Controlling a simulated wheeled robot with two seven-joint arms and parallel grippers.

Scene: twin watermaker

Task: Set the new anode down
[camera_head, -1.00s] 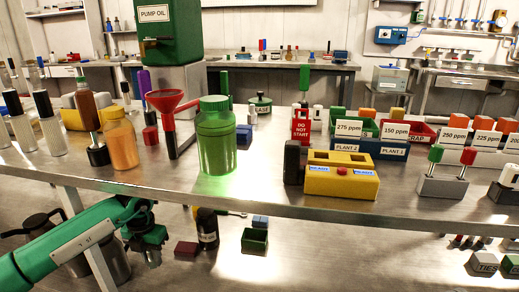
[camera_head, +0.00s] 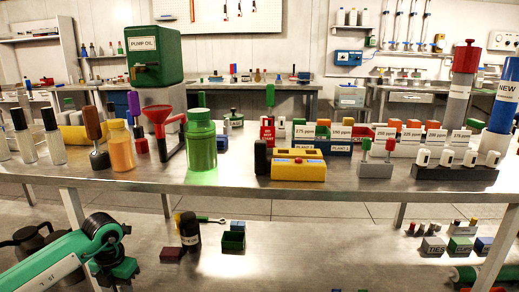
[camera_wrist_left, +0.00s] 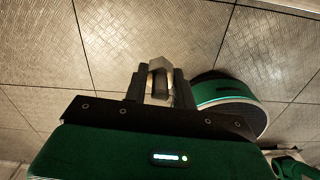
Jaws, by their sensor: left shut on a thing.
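My left gripper (camera_wrist_left: 160,88) is shut on a small pale grey metal piece (camera_wrist_left: 159,66), which I take for the new anode. In the left wrist view a squared end sticks out past the fingers, with a darker round part between them. Tiled floor lies beyond it. In the head view my left arm is at the lower left, in front of the bench's lower shelf (camera_head: 300,262). Its gripper points down and away there, and the held piece cannot be made out. My right gripper is not in view.
The steel bench top (camera_head: 345,188) holds a green jar (camera_head: 201,145), an orange bottle (camera_head: 121,148), a yellow block (camera_head: 298,170) and a dark rack (camera_head: 455,172). The lower shelf carries a black bottle (camera_head: 190,230) and a green bin (camera_head: 233,241). Its middle right is mostly clear.

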